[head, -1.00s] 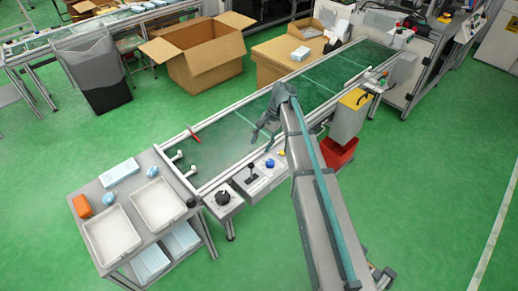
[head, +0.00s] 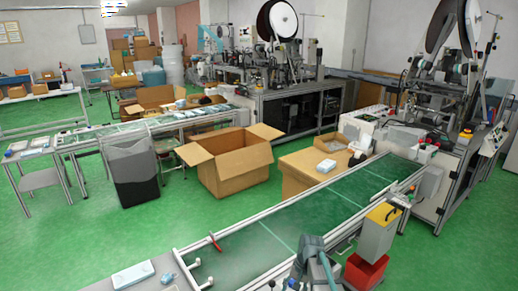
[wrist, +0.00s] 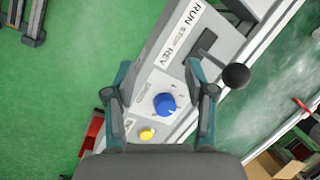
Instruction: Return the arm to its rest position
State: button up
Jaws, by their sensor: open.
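In the wrist view my gripper (wrist: 158,64) is open, its two teal-and-grey fingers apart with nothing between them. It is above a grey control panel with a blue knob (wrist: 165,104), a yellow button (wrist: 147,134) and a black ball-topped lever (wrist: 236,76). The panel carries RUN and REV labels. No finger appears to hold the lever or the knob. In the head view my arm (head: 315,262) enters at the bottom edge, beside the near side of the green conveyor (head: 290,222). The arm's lower part is cut off, and the gripper is not clear there.
A yellow-topped grey box (head: 378,232) and a red bin (head: 365,272) stand right of my arm. A red handle (head: 215,243) sits on the conveyor edge. An open cardboard box (head: 232,165) and a dark bin (head: 132,175) stand beyond. Green floor (head: 120,235) is clear at left.

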jog(key=s+d+f+n+g+h, duration=0.2)
jog(key=s+d+f+n, duration=0.1)
jog(key=s+f, duration=1.3)
jog(key=s+f+g, duration=0.1)
jog(key=s+f, duration=0.2)
jog(key=s, duration=1.1)
jog(key=s+d+f+g, duration=0.1)
jog(key=s+f+g, duration=0.1)
jog(key=s, duration=1.1)
jog(key=shift+s+f+n+g+h, duration=0.3)
jog(key=shift+s+f+n, duration=0.1)
jog(key=shift+f, duration=0.15)
jog(key=shift+w, duration=0.1)
